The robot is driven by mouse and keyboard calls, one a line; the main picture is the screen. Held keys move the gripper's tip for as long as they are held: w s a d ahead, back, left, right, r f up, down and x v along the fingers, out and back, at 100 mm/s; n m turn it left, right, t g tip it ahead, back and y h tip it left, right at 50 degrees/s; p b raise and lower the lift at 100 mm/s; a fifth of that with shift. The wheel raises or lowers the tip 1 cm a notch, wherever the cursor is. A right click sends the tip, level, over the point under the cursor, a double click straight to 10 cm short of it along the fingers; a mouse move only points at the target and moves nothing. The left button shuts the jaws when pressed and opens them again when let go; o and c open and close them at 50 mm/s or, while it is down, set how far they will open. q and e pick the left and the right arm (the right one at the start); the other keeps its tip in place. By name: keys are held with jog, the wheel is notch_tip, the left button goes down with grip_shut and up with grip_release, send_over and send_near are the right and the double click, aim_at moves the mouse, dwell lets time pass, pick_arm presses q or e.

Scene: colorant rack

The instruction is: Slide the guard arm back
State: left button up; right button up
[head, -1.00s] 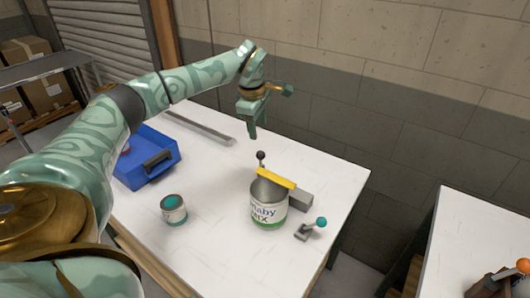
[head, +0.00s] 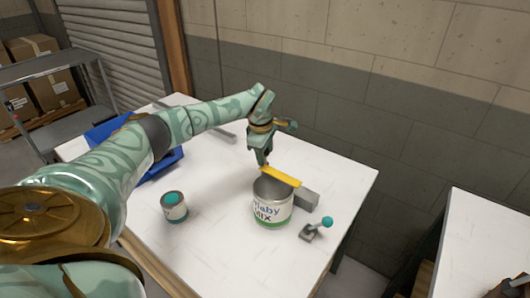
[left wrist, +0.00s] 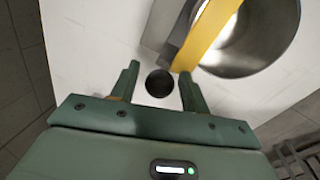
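The yellow guard arm (head: 281,176) lies across the rim of the open mixing can (head: 272,205); it also shows in the left wrist view (left wrist: 206,34). Its dark round knob (left wrist: 160,84) sits between the two fingers of my left gripper (left wrist: 158,74), with a gap visible on each side. My left gripper (head: 263,160) is open and points down at the guard arm's far end, hiding the knob in the head view. The guard arm passes close to one fingertip; I cannot tell whether they touch.
A grey block (head: 307,200) and a small lever with a teal knob (head: 327,222) stand right of the can. A small can with teal contents (head: 174,205) stands to the left. A blue bin (head: 164,166) is partly behind my left arm. The white table (head: 225,240) is clear in front.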

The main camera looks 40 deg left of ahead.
pick_arm(q)
grip_shut()
jog(key=w+b, duration=0.1)
jog(key=w, duration=0.2)
jog(key=w+b, duration=0.1)
jog(key=shift+w+a+b, duration=0.15)
jog(key=shift+a+b, duration=0.15)
jog(key=shift+o, duration=0.9)
grip_release()
jog(key=s+r+p, duration=0.1)
jog(key=r+p, duration=0.1)
jog(key=r, duration=0.6)
jog(key=s+d+r+p, duration=0.1)
jog(key=s+r+p, duration=0.1)
jog(key=r, duration=0.6)
jog(key=shift+p, duration=0.4)
jog(key=shift+f, duration=0.1)
